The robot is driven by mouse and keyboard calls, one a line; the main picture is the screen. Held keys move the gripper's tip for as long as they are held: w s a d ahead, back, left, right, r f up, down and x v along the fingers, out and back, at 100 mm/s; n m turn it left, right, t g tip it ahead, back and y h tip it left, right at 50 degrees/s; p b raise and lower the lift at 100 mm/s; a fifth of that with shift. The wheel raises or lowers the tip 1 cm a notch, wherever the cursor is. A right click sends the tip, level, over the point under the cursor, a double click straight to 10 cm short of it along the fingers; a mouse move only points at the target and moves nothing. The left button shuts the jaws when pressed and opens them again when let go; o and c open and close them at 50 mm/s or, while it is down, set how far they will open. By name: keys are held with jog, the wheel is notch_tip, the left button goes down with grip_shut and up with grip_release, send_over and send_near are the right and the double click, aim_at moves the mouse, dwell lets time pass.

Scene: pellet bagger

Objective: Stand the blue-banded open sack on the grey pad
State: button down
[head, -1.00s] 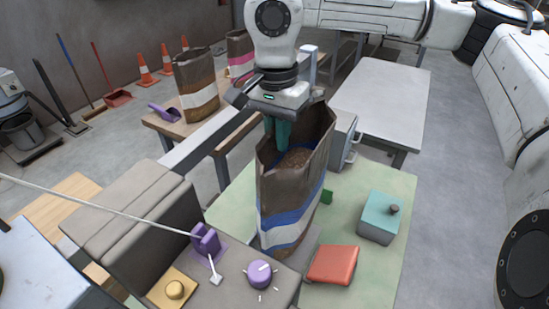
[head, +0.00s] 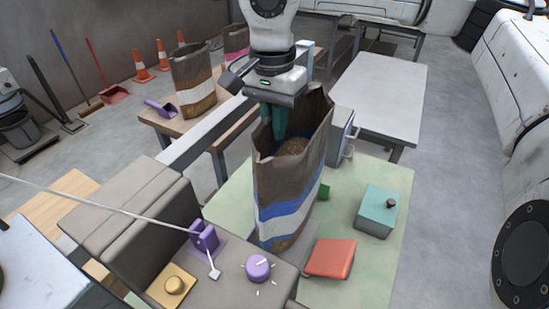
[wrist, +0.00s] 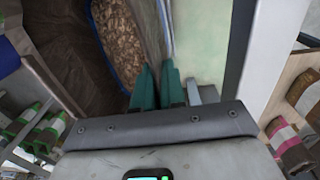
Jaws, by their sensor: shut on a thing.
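The blue-banded open sack (head: 285,190) is brown with blue and white bands, and brown pellets show inside its mouth. It stands nearly upright above the green tabletop, behind the grey machine housing, which hides part of its base. My gripper (head: 280,128) is above the mouth, its green fingers pointing down and shut on the sack's wall. In the wrist view the fingers (wrist: 158,85) close on the wall beside the pellets. A sliver of grey surface (head: 309,235), perhaps the grey pad, shows right of the sack's base. Whether the sack touches it is hidden.
A red block (head: 330,258) and a teal box (head: 376,210) stand right of the sack. The housing carries a purple knob (head: 258,268) and a yellow button (head: 174,286). A grey cabinet (head: 342,132) is close behind. Another sack (head: 194,80) stands on the wooden bench.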

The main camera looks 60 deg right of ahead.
notch_tip(320, 180, down, 13)
jog(key=b, duration=0.5)
jog(key=shift+a+f+b, duration=0.1)
jog(key=shift+f+b, duration=0.35)
dwell(0.6)
jog(key=c, duration=1.1)
grip_release()
notch_tip(320, 180, up, 11)
jog(key=shift+w+f+b, duration=0.1)
jog(key=shift+b, duration=0.65)
